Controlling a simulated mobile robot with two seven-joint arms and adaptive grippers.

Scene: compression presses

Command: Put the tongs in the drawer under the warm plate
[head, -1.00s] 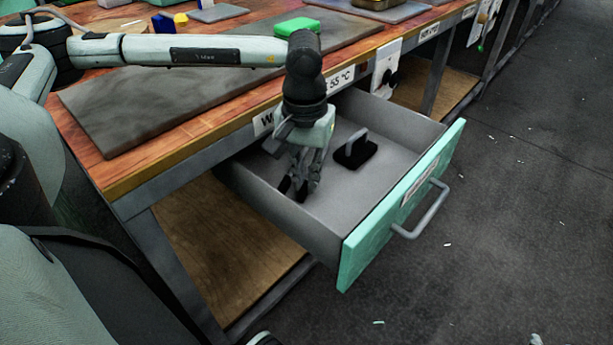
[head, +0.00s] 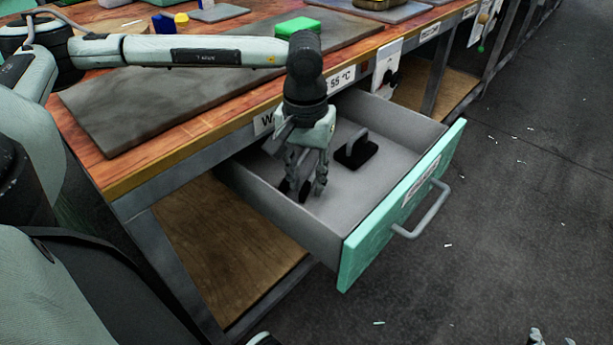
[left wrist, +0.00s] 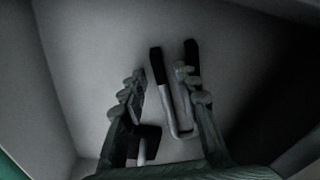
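The tongs (left wrist: 157,66) lie on the drawer floor as a narrow grey U with two black ends. In the head view only their black ends (head: 284,186) show, below my left gripper (head: 305,187). The left gripper (left wrist: 163,74) is open, its fingers spread, low inside the drawer. In the left wrist view one tongs arm shows between the fingers and the other is partly behind the right finger; no grip shows. The drawer (head: 385,222) is pulled out under the warm plate (head: 160,100). A pale piece at the bottom edge (head: 550,339) may be my right gripper, mostly cut off.
A black block with a handle (head: 357,152) stands in the drawer beside the gripper. The drawer walls close around the gripper. A green block (head: 297,26) lies on the plate above. A wooden shelf (head: 225,245) is below the drawer at left.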

